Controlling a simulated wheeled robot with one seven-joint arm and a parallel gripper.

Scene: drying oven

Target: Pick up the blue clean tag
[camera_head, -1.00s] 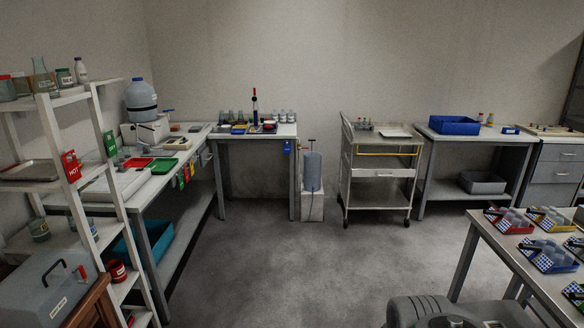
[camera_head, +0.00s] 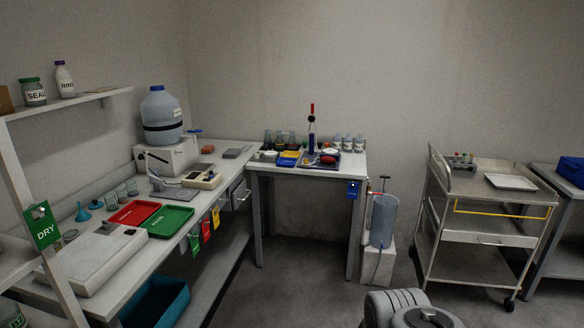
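A small blue tag (camera_head: 353,190) hangs at the front right corner of the small back table (camera_head: 262,167). It has pale marking that is too small to read. It hangs upright, just left of a grey-blue cylinder on a white block. A grey rounded part of my own arm shows at the bottom edge, well in front of the tag and to its right. My gripper's fingers are not in view.
Red, yellow and green tags (camera_head: 206,230) hang along the left bench's front edge. A green DRY tag (camera_head: 43,225) hangs on the white shelf at left. The cylinder (camera_head: 383,220) stands beside the tag. A metal cart (camera_head: 480,237) is at right. Floor (camera_head: 300,290) ahead is clear.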

